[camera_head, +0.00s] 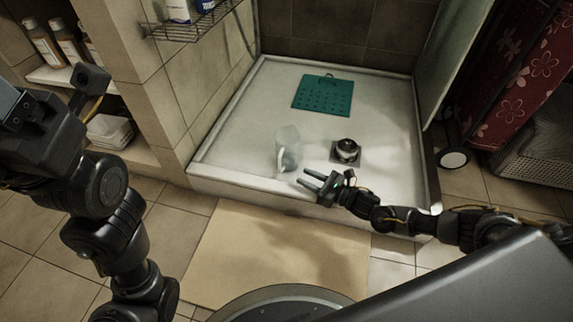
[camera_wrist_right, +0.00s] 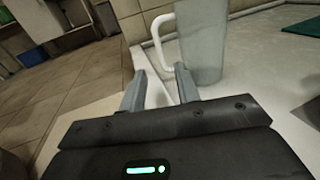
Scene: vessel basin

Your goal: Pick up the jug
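The jug (camera_head: 287,146) is a pale, translucent, tall vessel standing upright in the white shower basin (camera_head: 240,120), near its front edge. In the right wrist view the jug (camera_wrist_right: 203,45) shows a white handle on its left side. My right gripper (camera_head: 308,181) is open and empty, just in front of the jug and a little to its right. In the right wrist view its two fingers (camera_wrist_right: 160,88) are apart and point toward the handle, with no visible contact. My left arm shows at the left of the head view, but its fingertips are not visible.
A round metal drain piece (camera_head: 347,150) sits right of the jug. A teal mat (camera_head: 323,95) lies farther back in the basin. The basin's raised front rim (camera_head: 240,187) runs below the right gripper. A beige bath mat (camera_head: 270,250) lies on the floor in front.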

